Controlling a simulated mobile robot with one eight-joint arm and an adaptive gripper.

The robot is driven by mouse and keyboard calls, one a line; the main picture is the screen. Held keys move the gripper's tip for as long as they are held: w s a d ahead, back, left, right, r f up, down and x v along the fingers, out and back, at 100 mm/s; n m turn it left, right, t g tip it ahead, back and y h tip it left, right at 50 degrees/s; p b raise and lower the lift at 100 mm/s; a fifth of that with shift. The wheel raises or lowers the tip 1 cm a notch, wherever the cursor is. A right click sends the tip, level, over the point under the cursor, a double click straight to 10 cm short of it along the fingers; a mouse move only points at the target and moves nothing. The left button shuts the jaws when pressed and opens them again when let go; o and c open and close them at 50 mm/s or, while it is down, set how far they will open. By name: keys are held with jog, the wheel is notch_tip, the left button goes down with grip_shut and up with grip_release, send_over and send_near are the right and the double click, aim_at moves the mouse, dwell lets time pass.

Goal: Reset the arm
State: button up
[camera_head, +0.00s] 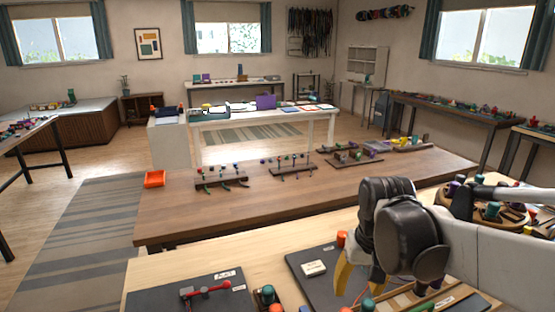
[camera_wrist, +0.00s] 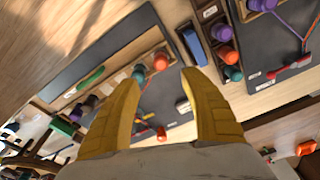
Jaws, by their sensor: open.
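My gripper (camera_head: 358,285) hangs over the near light-wood table (camera_head: 262,262), at the lower right of the head view. In the wrist view its two yellow fingers (camera_wrist: 159,80) are spread apart with nothing held between them. Below and beyond the fingers lie a dark mat (camera_wrist: 165,108) and a wooden rack with a red-orange peg (camera_wrist: 161,60) and a teal peg (camera_wrist: 138,73). The grey arm reaches in from the right and hides part of the near table.
A red cord tool (camera_head: 205,289) lies on a dark labelled board at front left. A round peg tray (camera_head: 486,207) stands at right.

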jog(key=s+r+t, duration=0.1)
jog(key=s+t, duration=0.4)
jog(key=s, duration=0.5)
jog(key=shift+r+n+t, duration=0.3)
jog(key=shift+r, duration=0.1)
jog(key=shift+w, duration=0.1)
